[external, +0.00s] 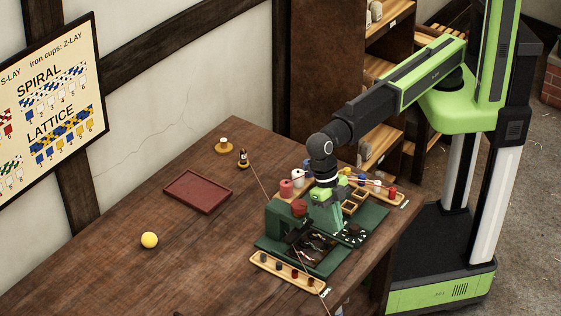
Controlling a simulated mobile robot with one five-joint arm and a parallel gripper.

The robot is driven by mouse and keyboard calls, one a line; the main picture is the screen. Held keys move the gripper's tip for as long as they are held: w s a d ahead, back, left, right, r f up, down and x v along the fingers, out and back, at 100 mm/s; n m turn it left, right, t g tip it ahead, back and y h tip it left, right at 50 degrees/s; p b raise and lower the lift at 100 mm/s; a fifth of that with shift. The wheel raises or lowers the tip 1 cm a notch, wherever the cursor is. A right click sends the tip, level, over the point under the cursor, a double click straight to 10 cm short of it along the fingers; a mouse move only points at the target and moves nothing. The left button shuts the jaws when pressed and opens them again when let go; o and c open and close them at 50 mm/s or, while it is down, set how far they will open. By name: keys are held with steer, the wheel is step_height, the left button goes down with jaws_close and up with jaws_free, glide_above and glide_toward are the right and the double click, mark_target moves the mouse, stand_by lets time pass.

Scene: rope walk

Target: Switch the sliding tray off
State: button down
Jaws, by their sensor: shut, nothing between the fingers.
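A dark green machine (272,243) stands on the wooden table. A dark tray-like part with small pieces on it (318,246) sits in its front; I cannot tell for sure that this is the sliding tray. A dark red block (299,208) sits on top of the machine. My gripper (332,224) points down over the machine, just right of the red block. It is shut and empty. Its fingertips are small and partly lost against the machine, so I cannot tell whether they touch it. No switch can be made out clearly.
A flat dark red tray (197,191) and a yellow ball (149,240) lie on the left of the table. A wooden rack with pegs (287,271) lies in front of the machine. Coloured spools (286,188) stand behind it. The table's left front is clear.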

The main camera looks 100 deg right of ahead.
mark_target(327, 240)
steer(key=w+d+t+h, duration=0.2)
steer(key=d, duration=0.2)
steer(key=s+a+r+n+t+h+p, duration=0.1)
steer(key=s+a+r+n+t+h, duration=0.2)
steer(key=s+a, duration=0.45)
steer(key=shift+n+g, duration=0.3)
steer(key=b+x, duration=0.3)
steer(key=x, duration=0.1)
steer(key=b+x, duration=0.7)
steer(key=x, duration=0.1)
steer(key=shift+s+a+f+b, duration=0.2)
steer(key=shift+s+f+b, duration=0.15)
steer(key=shift+f+b, duration=0.05)
steer(key=w+d, duration=0.1)
steer(key=w+r+p, duration=0.1)
steer(key=shift+w+d+r, duration=0.1)
steer(key=shift+w+d, duration=0.15)
steer(key=shift+d, duration=0.1)
steer(key=shift+w+d, duration=0.3)
steer(key=shift+w, duration=0.05)
steer(key=shift+w+d, duration=1.2)
steer(key=shift+d, duration=0.05)
